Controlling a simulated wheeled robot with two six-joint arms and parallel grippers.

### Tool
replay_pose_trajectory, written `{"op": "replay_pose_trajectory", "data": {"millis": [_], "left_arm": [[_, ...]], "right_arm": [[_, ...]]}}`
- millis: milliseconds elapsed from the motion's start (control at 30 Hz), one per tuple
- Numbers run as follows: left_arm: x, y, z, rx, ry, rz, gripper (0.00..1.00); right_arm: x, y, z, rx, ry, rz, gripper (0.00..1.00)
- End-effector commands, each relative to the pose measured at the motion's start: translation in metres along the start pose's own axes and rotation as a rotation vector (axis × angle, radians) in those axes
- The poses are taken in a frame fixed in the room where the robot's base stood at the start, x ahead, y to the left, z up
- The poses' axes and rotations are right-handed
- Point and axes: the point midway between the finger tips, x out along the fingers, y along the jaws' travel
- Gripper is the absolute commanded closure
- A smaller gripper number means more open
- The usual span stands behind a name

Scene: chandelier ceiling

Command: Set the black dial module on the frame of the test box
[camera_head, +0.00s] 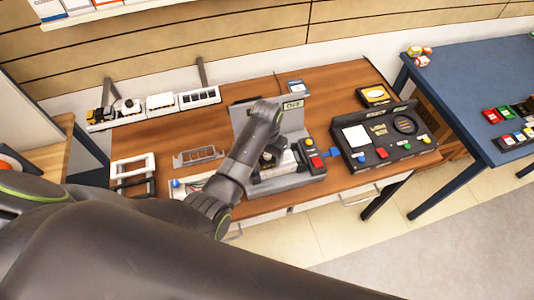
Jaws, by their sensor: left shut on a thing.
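The grey test box (290,181) stands on the wooden desk in the middle, with its grey lid panel (291,116) raised behind it. A red button and a yellow button show at its right end. My left arm reaches across from the left, and my left gripper (270,152) is over the middle of the box. It is shut on a small dark thing, which looks like the black dial module (268,159). The wrist hides most of the module, the fingertips and part of the frame. I cannot tell whether the module touches the frame. My right gripper is not in view.
A black control panel (385,138) sits close to the box's right. A grey bracket (198,156), white and black frames (134,170) and a rail with white modules (160,104) lie left. A blue table (470,75) stands right. Bare desk (335,85) shows behind the box.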

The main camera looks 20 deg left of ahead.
Motion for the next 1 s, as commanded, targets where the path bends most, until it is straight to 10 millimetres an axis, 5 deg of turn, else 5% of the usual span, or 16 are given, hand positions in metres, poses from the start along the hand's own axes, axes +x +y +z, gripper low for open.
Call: {"op": "replay_pose_trajectory", "data": {"millis": [1000], "left_arm": [[0.012, 0.000, 0.000, 0.009, 0.000, 0.000, 0.57]], "right_arm": [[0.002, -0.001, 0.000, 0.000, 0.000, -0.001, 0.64]]}}
